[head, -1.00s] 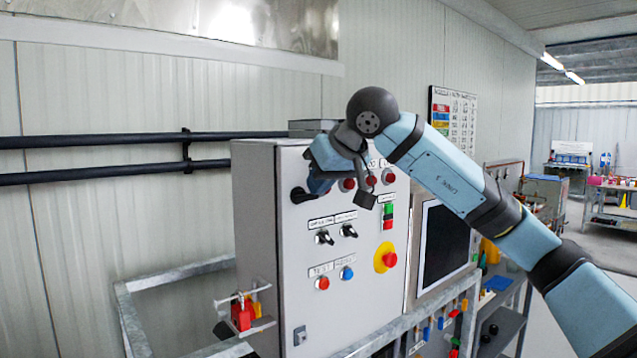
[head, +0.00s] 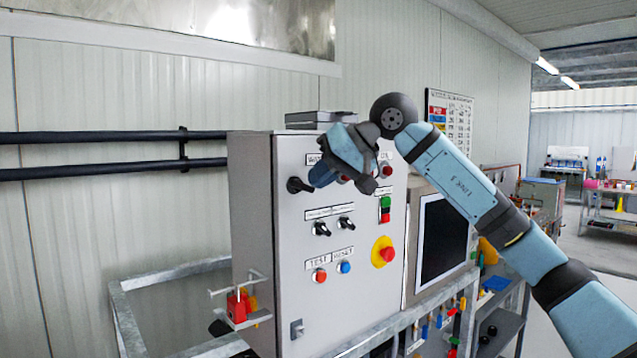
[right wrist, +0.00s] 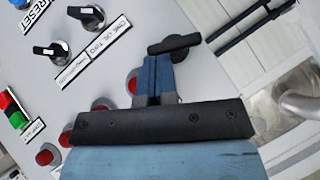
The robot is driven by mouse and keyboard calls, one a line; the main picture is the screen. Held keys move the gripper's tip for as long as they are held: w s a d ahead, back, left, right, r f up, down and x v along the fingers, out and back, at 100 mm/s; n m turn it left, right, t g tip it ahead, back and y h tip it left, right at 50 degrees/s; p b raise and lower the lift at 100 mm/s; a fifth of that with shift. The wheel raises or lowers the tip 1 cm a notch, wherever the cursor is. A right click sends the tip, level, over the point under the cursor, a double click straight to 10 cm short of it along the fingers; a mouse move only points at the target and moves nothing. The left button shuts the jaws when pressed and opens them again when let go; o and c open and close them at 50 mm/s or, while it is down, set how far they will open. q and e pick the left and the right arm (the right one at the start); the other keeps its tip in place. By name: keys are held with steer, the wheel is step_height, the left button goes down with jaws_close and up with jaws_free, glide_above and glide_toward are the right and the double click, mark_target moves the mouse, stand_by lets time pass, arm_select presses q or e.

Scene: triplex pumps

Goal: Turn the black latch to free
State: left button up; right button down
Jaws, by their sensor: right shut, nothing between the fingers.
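The black latch (head: 299,185) is a dark handle on the upper left of the grey cabinet's front, lying roughly level in the head view. In the right wrist view the latch (right wrist: 175,44) is a dark bar just beyond the fingertips. My right gripper (head: 318,178) is shut and empty, its blue fingertips at the latch's right end. In the right wrist view the shut fingers (right wrist: 151,62) reach up to the bar near its left half. I cannot tell whether they touch it. My left gripper is not in view.
The grey cabinet (head: 255,265) carries several buttons, two black selector switches (head: 322,229) and a yellow-ringed red button (head: 383,252). A dark screen (head: 444,238) stands to its right. A red padlock (head: 239,306) hangs low on its left side. A metal rail frame runs around the base.

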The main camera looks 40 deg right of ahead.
steer(key=f+m+y+b, duration=0.1)
steer(key=y+b, duration=0.1)
steer(key=f+m+y+b, duration=0.1)
steer(key=y+b, duration=0.1)
steer(key=b, duration=0.1)
steer(key=shift+d+f+m+b, duration=0.25)
steer(key=shift+d+m+b, duration=0.05)
steer(key=y+b, duration=0.1)
steer(key=m+t+y+b, duration=0.1)
steer(key=b, duration=0.1)
steer(key=shift+f, duration=0.35)
steer(key=shift+a+f+m+t+y+b, duration=0.1)
steer(key=shift+m+t+y+b, duration=0.2)
steer(key=shift+m+y+b, duration=0.2)
steer(key=shift+a+f+m+t+y+b, duration=0.1)
steer(key=shift+m+t+y+b, duration=0.2)
steer(key=shift+m+y+b, duration=0.15)
arm_select(q)
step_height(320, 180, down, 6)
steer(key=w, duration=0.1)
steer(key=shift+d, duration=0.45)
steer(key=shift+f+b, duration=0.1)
steer(key=shift+b, duration=0.25)
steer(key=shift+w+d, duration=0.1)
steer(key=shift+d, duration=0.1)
arm_select(e)
steer(key=shift+d, duration=0.1)
